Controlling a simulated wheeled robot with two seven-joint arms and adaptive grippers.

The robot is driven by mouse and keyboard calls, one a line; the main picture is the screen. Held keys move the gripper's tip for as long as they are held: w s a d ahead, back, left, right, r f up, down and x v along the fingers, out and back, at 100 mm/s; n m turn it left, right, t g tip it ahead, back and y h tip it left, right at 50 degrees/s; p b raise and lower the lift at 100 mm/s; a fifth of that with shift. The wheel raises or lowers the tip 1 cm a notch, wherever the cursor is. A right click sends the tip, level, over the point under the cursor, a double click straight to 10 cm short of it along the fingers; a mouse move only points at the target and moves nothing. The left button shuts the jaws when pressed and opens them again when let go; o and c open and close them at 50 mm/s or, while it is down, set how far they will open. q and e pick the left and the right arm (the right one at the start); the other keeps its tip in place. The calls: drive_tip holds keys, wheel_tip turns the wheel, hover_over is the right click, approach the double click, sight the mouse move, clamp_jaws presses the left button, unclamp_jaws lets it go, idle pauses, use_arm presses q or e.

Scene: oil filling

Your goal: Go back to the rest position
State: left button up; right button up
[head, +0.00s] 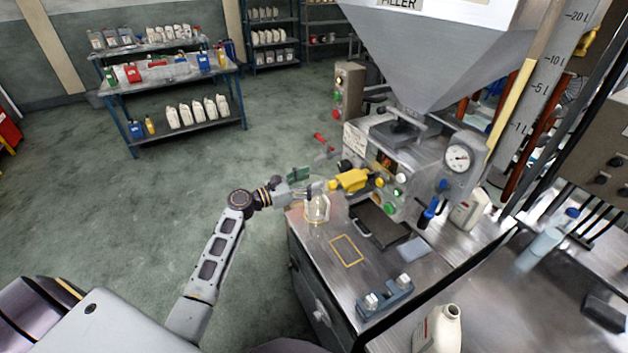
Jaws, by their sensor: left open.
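My left arm comes in from the lower left and reaches to the filling machine (425,165). My left gripper (322,187) is open at the left edge of the machine's bench. It is just above or beside a clear container (317,211) that stands on the bench corner. I cannot tell whether they touch. A yellow valve part (352,179) of the machine is just right of the gripper. My right gripper is not in view.
The steel bench (395,270) carries a yellow square outline (347,250), a dark tray (378,226) and a small grey block fixture (386,298). A white bottle (437,330) stands at the front. A shelf table (180,85) stands at the back left. The floor between is clear.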

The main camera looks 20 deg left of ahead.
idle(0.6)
use_arm(q)
drive_tip(key=s+d+f+m+g+y, duration=0.1)
drive_tip(key=s+d+f+m+g, duration=0.3)
drive_tip(key=s+d+f+m, duration=0.25)
drive_tip(key=s+d+f+m+g+y, duration=0.25)
drive_tip(key=s+d+f+m, duration=0.2)
drive_tip(key=s+m, duration=0.45)
drive_tip(key=s+a+f+m+g+y, duration=0.1)
drive_tip(key=s+a+m+g+y, duration=0.1)
drive_tip(key=s+m+y, duration=0.4)
drive_tip(key=s+a+m+g+y, duration=0.1)
drive_tip(key=s+a+m+g, duration=0.15)
drive_tip(key=s+m, duration=0.7)
drive_tip(key=s+f+g+b, duration=0.1)
drive_tip(key=s+f, duration=0.1)
drive_tip(key=f, duration=1.6)
drive_tip(key=s+f+b, duration=0.1)
drive_tip(key=s+f, duration=0.1)
drive_tip(key=f, duration=1.6)
drive_tip(key=s+a+f+b, duration=0.1)
drive_tip(key=s+a+f, duration=0.1)
drive_tip(key=s+f, duration=0.8)
drive_tip(key=s+a+f+g+b, duration=0.1)
drive_tip(key=s+a+f, duration=0.1)
drive_tip(key=s+f, duration=0.9)
drive_tip(key=shift+s+f, duration=0.2)
drive_tip(key=shift+s, duration=0.15)
